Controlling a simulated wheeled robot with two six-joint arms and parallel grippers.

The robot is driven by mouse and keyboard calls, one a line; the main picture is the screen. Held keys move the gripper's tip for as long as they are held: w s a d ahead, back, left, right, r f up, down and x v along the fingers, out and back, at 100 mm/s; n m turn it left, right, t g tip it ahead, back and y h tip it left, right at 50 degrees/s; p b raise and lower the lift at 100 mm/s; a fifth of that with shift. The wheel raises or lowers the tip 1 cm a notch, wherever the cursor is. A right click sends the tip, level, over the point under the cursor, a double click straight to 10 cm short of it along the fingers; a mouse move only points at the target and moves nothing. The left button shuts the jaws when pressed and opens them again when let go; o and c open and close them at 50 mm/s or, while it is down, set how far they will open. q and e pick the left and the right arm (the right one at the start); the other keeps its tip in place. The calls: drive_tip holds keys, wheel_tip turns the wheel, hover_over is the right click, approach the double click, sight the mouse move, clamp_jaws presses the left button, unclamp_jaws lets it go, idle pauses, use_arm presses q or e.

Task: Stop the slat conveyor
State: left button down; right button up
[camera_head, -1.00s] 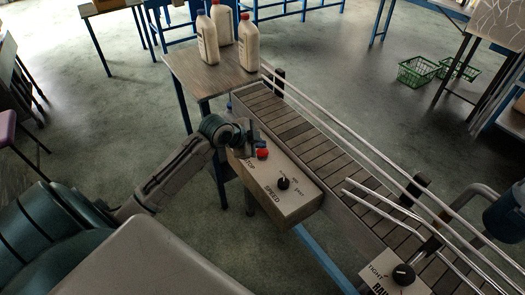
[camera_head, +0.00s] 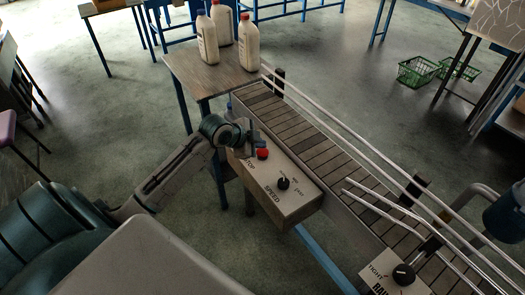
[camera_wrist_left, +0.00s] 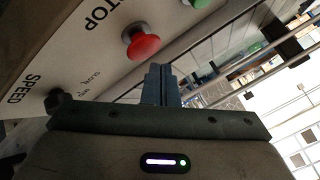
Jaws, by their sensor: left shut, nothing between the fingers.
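The slat conveyor (camera_head: 325,150) runs diagonally from the wooden table down to the lower right, with a few darker slats. On its near side is a control box (camera_head: 290,205) marked STOP and SPEED. The red stop button (camera_head: 262,154) also shows large in the left wrist view (camera_wrist_left: 143,45). A green button (camera_wrist_left: 200,2) is cut off at that view's top edge. My left gripper (camera_head: 253,141) is shut and empty, close beside the red button. In the wrist view its fingertips (camera_wrist_left: 160,76) appear apart from the button. My right gripper is out of view.
A black speed knob (camera_head: 283,183) sits on the same box. Metal guide rails (camera_head: 350,120) run along the conveyor. A second knob box (camera_head: 392,278) is at lower right.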

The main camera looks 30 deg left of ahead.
sight(259, 153)
use_arm(q)
drive_tip(key=shift+f, duration=0.4)
drive_tip(key=shift+f+b, duration=0.4)
drive_tip(key=shift+f, duration=0.15)
idle(0.6)
drive_tip(key=shift+r, duration=0.1)
drive_tip(key=shift+r+p, duration=0.85)
drive_tip(key=shift+p, duration=0.05)
wheel_tip(259, 153, up, 5)
drive_tip(key=p, duration=0.4)
drive_tip(key=shift+r+p, duration=0.1)
drive_tip(key=shift+p, duration=0.2)
idle(0.3)
